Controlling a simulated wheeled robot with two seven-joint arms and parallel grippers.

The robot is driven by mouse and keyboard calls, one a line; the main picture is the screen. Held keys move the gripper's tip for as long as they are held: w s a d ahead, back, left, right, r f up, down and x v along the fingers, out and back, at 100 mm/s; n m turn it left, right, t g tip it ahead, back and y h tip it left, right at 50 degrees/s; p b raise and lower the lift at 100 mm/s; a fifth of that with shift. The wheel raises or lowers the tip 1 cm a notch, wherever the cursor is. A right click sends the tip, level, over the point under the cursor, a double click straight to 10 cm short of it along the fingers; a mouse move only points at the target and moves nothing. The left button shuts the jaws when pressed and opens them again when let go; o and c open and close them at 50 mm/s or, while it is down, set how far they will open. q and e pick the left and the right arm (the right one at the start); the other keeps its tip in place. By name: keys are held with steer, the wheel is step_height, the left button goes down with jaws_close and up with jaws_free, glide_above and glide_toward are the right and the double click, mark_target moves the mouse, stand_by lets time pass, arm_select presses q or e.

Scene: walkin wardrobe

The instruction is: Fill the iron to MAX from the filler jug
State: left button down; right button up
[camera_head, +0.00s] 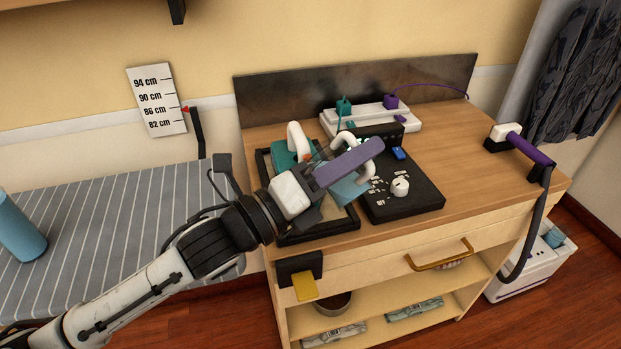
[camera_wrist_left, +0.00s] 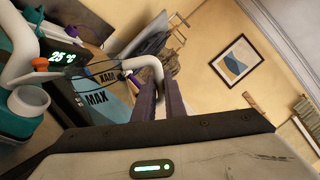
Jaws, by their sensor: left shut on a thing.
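My left gripper (camera_head: 362,160) is shut on the white handle (camera_wrist_left: 155,75) of the light-blue filler jug. The jug's body (camera_head: 351,189) is partly hidden behind the gripper in the head view. The wrist view shows the jug (camera_wrist_left: 113,108) with dark MAX lettering; its water level cannot be made out. The teal and white iron (camera_head: 284,157) stands on the black-framed tray (camera_head: 317,230), left of the jug. The iron (camera_wrist_left: 20,125) also shows at the left of the wrist view, with an orange knob. My right gripper is not in view.
A black control panel (camera_head: 408,203) with a white knob lies right of the jug. Behind it is a white power strip (camera_head: 372,117) with teal and purple plugs. A purple-handled tool (camera_head: 530,148) rests at the right edge. The wooden top (camera_head: 460,160) is clear between.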

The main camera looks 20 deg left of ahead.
arm_select(q)
steer(key=shift+w+a+r+n, duration=0.3)
steer(key=shift+a+r+n, duration=0.2)
steer(key=shift+r+n, duration=0.4)
stand_by(1.6)
steer(key=f+m, duration=0.1)
steer(key=d+f+m, duration=0.1)
steer(key=s+f+m, duration=0.1)
steer(key=shift+d, duration=0.3)
steer(key=shift+s+d+f+m+g, duration=0.15)
steer(key=shift+d+f+m+g, duration=0.15)
steer(key=shift+f+m, duration=0.5)
steer(key=s+d+f+m+g+p, duration=0.1)
steer(key=s+d+f+m+p, duration=0.1)
steer(key=d+f+m, duration=0.3)
steer(key=shift+s+d+f+m+g, duration=0.4)
steer(key=shift+s+f+m, duration=0.25)
steer(key=shift+f+m, duration=1.4)
steer(key=s+a+r+n+t+y, duration=0.1)
steer(key=s+a+n+y, duration=0.3)
steer(key=a, duration=0.6)
steer(key=s+a+n+t+y, duration=0.3)
steer(key=a+y, duration=0.5)
steer(key=a, duration=0.3)
steer(key=shift+s+r+n+t, duration=0.3)
steer(key=shift+s+r+n, duration=0.15)
steer(key=shift+s, duration=0.1)
